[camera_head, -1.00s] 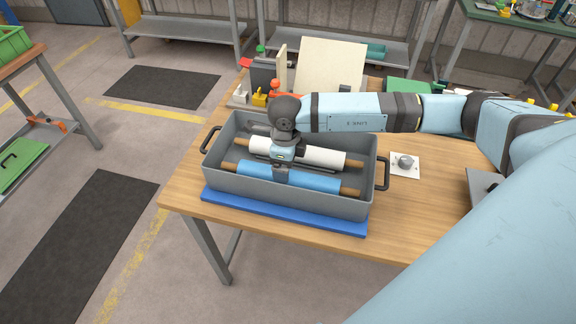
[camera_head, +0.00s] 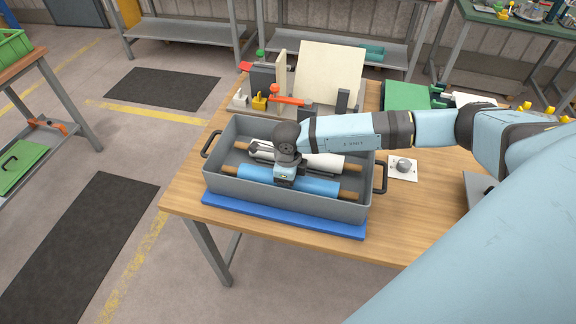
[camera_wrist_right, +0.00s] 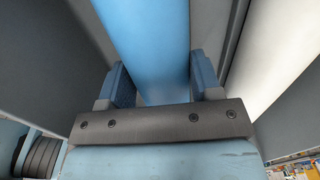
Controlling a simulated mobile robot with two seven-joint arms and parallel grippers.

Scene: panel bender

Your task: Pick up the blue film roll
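The blue film roll (camera_head: 315,186) lies along the near side of a grey bin (camera_head: 292,206) on the wooden table, its brown core ends showing. My right gripper (camera_head: 285,180) is down in the bin, over the blue roll near its middle, and hides part of it. In the right wrist view the blue roll (camera_wrist_right: 152,40) runs between the two spread fingers of my right gripper (camera_wrist_right: 160,85), one on each side. Whether the fingers touch it I cannot tell. My left gripper is not in view.
A white roll (camera_head: 325,161) lies behind the blue one in the bin, close to my right gripper. The bin has black side handles and stands on a blue mat (camera_head: 290,222). A small knob on a white plate (camera_head: 403,168) sits to the right.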

